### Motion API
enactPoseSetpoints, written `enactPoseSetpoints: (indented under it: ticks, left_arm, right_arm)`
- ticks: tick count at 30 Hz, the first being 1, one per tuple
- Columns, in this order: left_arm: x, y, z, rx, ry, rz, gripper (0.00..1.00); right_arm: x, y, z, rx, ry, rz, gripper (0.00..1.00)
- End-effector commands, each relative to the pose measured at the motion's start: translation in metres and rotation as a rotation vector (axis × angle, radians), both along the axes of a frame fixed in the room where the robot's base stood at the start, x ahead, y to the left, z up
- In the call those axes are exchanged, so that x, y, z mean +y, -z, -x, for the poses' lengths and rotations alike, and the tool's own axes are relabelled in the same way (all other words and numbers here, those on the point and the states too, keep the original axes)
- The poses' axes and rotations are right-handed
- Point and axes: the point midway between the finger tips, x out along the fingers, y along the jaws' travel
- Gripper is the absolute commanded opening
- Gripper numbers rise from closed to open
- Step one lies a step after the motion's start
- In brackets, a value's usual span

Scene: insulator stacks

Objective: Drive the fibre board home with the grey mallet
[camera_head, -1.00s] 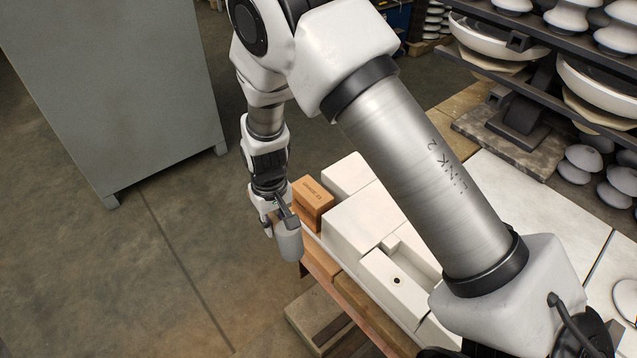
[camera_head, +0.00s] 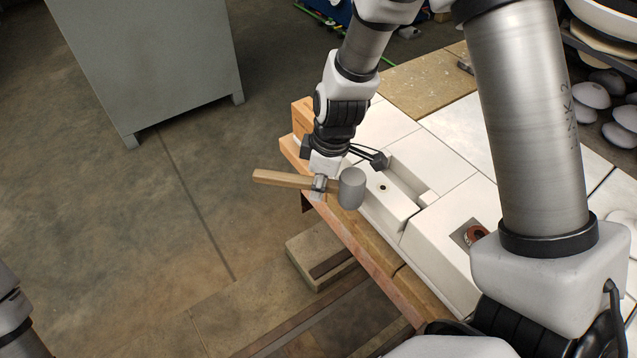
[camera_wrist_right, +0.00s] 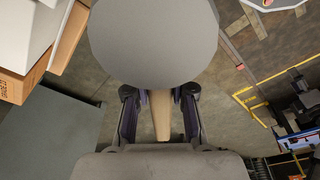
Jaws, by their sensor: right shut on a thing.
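The grey mallet has a grey cylindrical head (camera_head: 352,188) and a pale wooden handle (camera_head: 280,179). My right gripper (camera_head: 319,186) is shut on the handle close to the head and holds the mallet beside the white blocks at the bench's left edge. In the right wrist view the mallet head (camera_wrist_right: 153,40) fills the top middle, and the handle (camera_wrist_right: 161,117) runs between the two fingers of the right gripper (camera_wrist_right: 160,98). I cannot make out the fibre board with certainty. My left gripper is out of view.
White blocks (camera_head: 440,160) with a stepped recess and a small hole cover the bench. A grey plate with a red-brown ring (camera_head: 474,234) lies on one block. A wooden rail (camera_head: 385,262) edges the bench. A grey cabinet (camera_head: 150,60) stands upper left, with open floor between.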

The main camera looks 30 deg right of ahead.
Motion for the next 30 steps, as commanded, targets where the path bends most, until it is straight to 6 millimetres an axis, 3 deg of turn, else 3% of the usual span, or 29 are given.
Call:
enactPoseSetpoints:
  ticks: [1, 17, 19, 30]
  left_arm:
    - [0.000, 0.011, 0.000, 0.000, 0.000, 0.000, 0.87]
    - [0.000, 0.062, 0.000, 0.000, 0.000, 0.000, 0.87]
    - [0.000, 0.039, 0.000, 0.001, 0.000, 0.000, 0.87]
    - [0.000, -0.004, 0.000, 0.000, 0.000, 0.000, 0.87]
  right_arm:
    - [0.000, 0.012, 0.000, 0.000, 0.000, 0.000, 0.00]
    - [0.000, 0.075, -0.001, -0.001, 0.002, 0.000, 0.00]
    - [-0.004, 0.061, -0.002, 0.002, 0.003, 0.000, 0.00]
    - [-0.022, 0.061, -0.003, 0.002, 0.001, 0.001, 0.00]
